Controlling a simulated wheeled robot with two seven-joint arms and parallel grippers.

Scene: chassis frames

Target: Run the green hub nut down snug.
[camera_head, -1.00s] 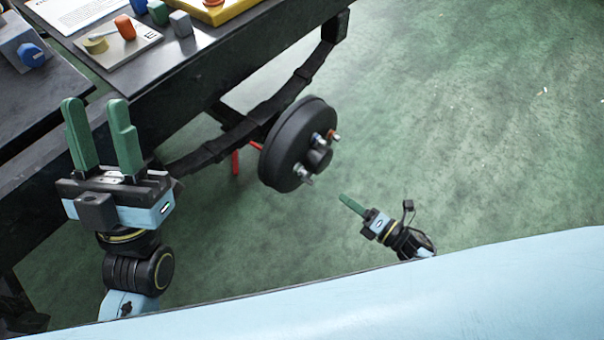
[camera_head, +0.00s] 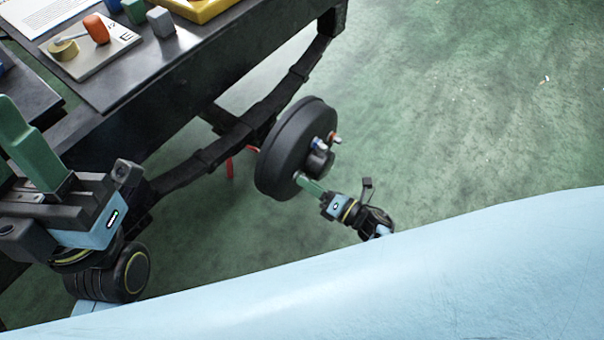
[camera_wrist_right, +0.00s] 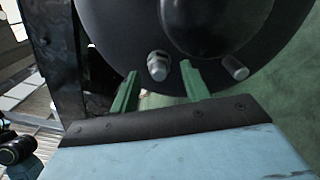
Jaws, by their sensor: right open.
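A round black hub drum (camera_head: 283,148) hangs at the end of the dark beam, its face turned right. It carries a blue nut (camera_head: 317,144), an orange nut (camera_head: 335,138) and a black centre cap (camera_head: 320,162). My right gripper (camera_head: 301,179) is at the drum's lower stud and hides most of it. In the right wrist view, its open green fingers (camera_wrist_right: 160,80) stand either side of a pale nut or stud end (camera_wrist_right: 157,66), just short of it. I cannot make out a green nut. My left gripper (camera_head: 12,150) is open and empty, cut by the left edge.
A dark bench (camera_head: 150,75) at upper left holds a grey plate (camera_head: 95,48) with an orange piece, several coloured blocks and a yellow tray (camera_head: 200,8). A bare stud (camera_wrist_right: 236,68) sits right of the fingers.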

